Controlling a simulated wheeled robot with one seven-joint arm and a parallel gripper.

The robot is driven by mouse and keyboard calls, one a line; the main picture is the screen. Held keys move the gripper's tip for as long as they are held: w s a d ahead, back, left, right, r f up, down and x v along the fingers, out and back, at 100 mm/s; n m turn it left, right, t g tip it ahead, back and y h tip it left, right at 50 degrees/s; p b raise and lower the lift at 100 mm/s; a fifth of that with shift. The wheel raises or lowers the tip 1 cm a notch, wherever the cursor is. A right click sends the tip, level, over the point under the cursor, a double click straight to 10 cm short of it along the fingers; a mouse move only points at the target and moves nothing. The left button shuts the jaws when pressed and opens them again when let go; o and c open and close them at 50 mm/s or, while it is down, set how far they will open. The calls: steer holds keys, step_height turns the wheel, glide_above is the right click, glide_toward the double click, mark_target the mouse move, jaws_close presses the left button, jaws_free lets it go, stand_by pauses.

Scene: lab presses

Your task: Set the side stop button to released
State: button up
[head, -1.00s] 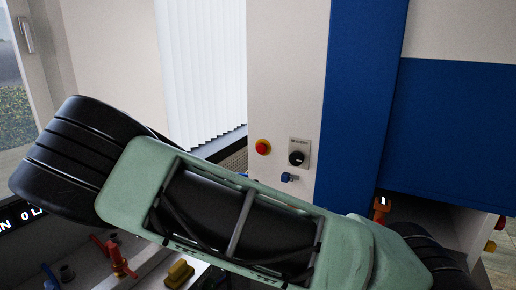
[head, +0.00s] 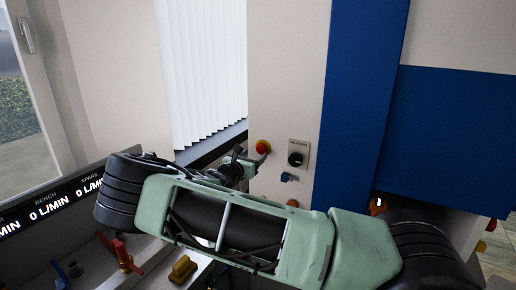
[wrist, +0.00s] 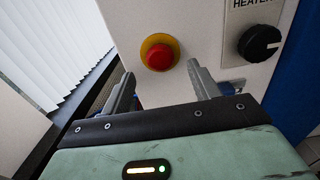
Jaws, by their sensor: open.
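The stop button, a red mushroom cap on a yellow collar (head: 263,147), sits on the white side panel of the blue and white cabinet. It also shows in the wrist view (wrist: 159,57), unobstructed, just beyond and between my fingertips. I cannot tell from these views whether it is pressed in or out. My gripper (head: 250,157) is close to the panel, just left of and slightly below the button. In the wrist view my gripper (wrist: 162,80) has its two grey fingers spread, with nothing between them.
A black rotary knob on a HEATER plate (head: 298,155) is right of the button, with a small blue fitting (head: 288,177) below it. White blinds (head: 205,75) and a window are left. A bench with a red valve (head: 124,257) and a yellow one (head: 182,268) lies below left.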

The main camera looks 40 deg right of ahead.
mark_target(260, 151)
steer(key=shift+p+x, duration=0.55)
steer(key=shift+x, duration=1.6)
steer(key=shift+c, duration=0.3)
jaws_close()
steer(key=shift+s+a, duration=0.2)
steer(key=shift+a, duration=0.45)
steer(key=shift+f, duration=0.1)
steer(key=shift+o, duration=0.3)
jaws_free()
steer(key=shift+a, duration=0.2)
